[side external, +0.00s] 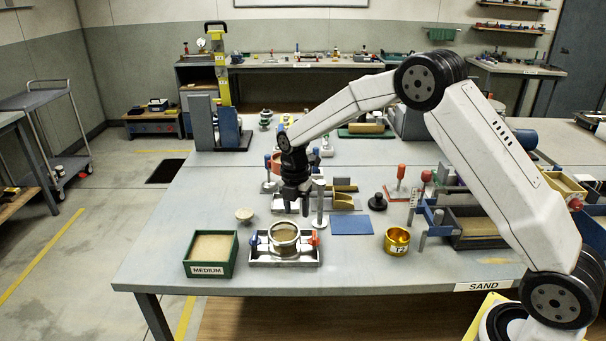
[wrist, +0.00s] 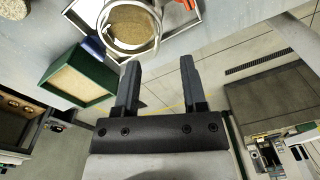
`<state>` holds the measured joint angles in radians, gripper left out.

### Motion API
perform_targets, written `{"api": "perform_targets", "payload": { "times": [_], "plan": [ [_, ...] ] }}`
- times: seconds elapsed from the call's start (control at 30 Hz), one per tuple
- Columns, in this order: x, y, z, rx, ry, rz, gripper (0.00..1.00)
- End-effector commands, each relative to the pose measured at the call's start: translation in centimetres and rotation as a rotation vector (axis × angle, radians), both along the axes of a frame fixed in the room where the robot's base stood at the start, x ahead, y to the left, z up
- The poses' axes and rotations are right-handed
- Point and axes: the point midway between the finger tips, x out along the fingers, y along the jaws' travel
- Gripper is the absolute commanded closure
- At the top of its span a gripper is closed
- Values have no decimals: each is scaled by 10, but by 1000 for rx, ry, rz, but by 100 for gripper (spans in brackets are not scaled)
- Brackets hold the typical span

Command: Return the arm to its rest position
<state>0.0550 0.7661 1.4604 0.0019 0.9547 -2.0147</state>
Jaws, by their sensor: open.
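My gripper (side external: 297,205) is at the end of my white arm, above the table and behind the metal ring clamp in the side external view. In the wrist view my gripper (wrist: 157,75) has its two dark fingers apart with nothing between them. The sand-filled ring (side external: 284,238) sits in a metal tray fixture (side external: 257,263) with red and blue side knobs; the ring also shows in the wrist view (wrist: 131,28). My arm is bent, reaching from the right front toward the table's middle.
A green box labelled MEDIUM (side external: 211,253) stands left of the fixture. A gold cup (side external: 397,240), a blue mat (side external: 351,224) and a black knobbed tamper (side external: 377,201) stand to the right. Posts and a sand tank (side external: 480,228) crowd the right.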

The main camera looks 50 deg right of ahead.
Motion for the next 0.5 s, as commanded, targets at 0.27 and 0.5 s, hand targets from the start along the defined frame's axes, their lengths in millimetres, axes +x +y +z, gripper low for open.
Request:
{"api": "perform_targets", "payload": {
  "times": [0.27, 0.5],
  "plan": [
    [-17, 4, 9, -6, -26, -176, 46],
    [-50, 9, 20, -6, -67, -488, 46]
  ]
}}
